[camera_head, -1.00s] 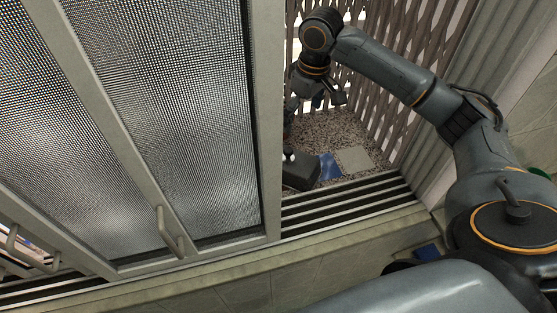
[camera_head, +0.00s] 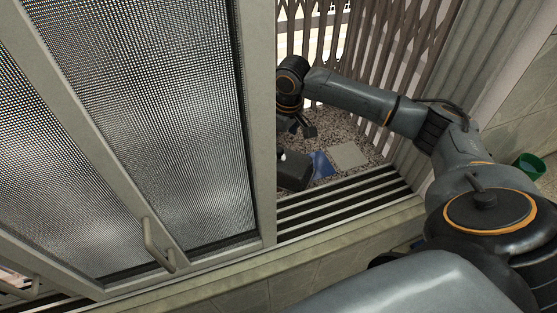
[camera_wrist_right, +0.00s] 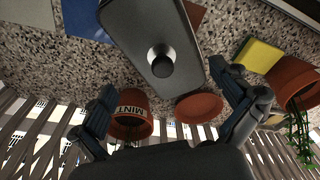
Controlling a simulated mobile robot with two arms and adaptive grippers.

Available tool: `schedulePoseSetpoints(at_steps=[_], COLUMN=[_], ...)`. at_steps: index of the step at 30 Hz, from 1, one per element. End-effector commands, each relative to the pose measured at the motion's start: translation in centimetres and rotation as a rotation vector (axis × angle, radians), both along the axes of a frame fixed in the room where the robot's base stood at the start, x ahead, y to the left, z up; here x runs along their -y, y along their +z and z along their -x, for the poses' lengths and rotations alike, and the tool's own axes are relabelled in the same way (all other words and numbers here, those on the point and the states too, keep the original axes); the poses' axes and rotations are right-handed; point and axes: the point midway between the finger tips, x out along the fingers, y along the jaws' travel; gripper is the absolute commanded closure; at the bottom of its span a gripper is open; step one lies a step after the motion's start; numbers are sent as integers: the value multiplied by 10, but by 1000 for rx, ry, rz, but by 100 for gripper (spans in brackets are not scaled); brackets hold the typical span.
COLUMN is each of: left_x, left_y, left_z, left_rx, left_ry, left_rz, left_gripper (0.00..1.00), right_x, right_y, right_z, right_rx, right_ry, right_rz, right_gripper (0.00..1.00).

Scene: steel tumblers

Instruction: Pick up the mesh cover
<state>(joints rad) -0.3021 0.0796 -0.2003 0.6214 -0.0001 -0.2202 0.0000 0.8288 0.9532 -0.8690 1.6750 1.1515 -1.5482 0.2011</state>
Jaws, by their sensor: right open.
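A dark grey, box-like cover (camera_head: 294,172) with rounded corners and a knob on top sits on the speckled ledge behind the sliding window. It fits the mesh cover best, though I cannot make out any mesh. In the right wrist view the cover (camera_wrist_right: 150,28) lies ahead, its knob facing the camera. My right gripper (camera_head: 303,128) is just above and beyond it in the head view, partly hidden near the window frame. In the right wrist view the gripper (camera_wrist_right: 165,82) is open, its fingers spread either side of the cover's near end, with nothing held. My left gripper is not in view.
A framed window screen (camera_head: 150,100) covers the left, beside the opening. A slatted lattice (camera_head: 400,50) stands behind the ledge. A MINT pot (camera_wrist_right: 130,122), terracotta saucer (camera_wrist_right: 199,107), planted pot (camera_wrist_right: 294,82) and yellow sponge (camera_wrist_right: 258,56) are close around. Flat tiles (camera_head: 349,156) lie right of the cover.

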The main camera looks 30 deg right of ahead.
Motion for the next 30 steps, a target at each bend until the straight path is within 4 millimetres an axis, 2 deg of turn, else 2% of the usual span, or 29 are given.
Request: schedulePoseSetpoints(at_steps=[7, 12, 20, 26, 30], left_x=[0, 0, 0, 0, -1], left_y=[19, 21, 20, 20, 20], left_z=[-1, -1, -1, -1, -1], left_rx=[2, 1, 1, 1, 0], left_ry=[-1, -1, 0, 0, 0], left_rz=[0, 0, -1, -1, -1], left_gripper=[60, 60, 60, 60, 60], right_x=[-4, -4, -4, -4, -4], right_y=[-29, -49, -52, -52, -52], right_z=[1, -2, -2, -2, -2], right_rx=[-5, -2, 0, 0, 0], right_ry=[0, 0, 1, 1, 0], right_rz=[1, 2, 1, 1, 1], right_gripper=[0, 0, 0, 41, 41])
